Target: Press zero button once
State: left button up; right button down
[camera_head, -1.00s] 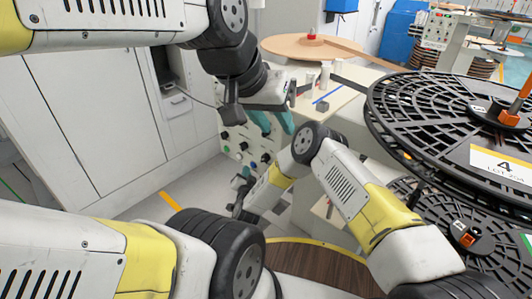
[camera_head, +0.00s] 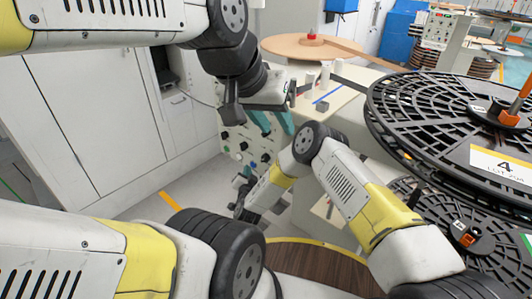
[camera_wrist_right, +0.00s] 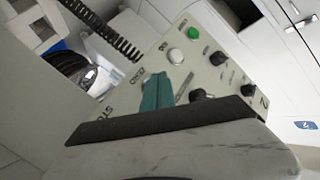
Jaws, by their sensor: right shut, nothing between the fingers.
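The control panel (camera_head: 232,131) is the pale front of a station, low in the middle of the head view. It also fills the centre of the right wrist view (camera_wrist_right: 222,75), with a green button (camera_wrist_right: 192,32), a white button (camera_wrist_right: 175,56) and several black knobs. My left gripper (camera_head: 273,122), higher, has two teal fingers apart, empty.
A large black reel (camera_head: 430,105) stands close on the right, with another below it. A wooden disc (camera_head: 290,46) lies on the station behind. White cabinets (camera_head: 85,120) line the left. A coiled black cable (camera_wrist_right: 115,35) hangs beside the panel.

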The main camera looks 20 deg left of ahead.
jog(key=shift+w+d, duration=0.2)
jog(key=shift+w, duration=0.35)
dwell(0.8)
jog(key=shift+s, duration=0.1)
jog(key=shift+s+a, duration=0.25)
jog(key=shift+s, duration=0.45)
jog(key=shift+s+a, duration=0.35)
jog(key=shift+s, duration=0.4)
jog(key=shift+s+a, duration=0.3)
jog(key=shift+s, duration=0.5)
jog(key=shift+s+a, duration=0.35)
jog(key=shift+s, duration=0.4)
jog(key=shift+s, duration=0.15)
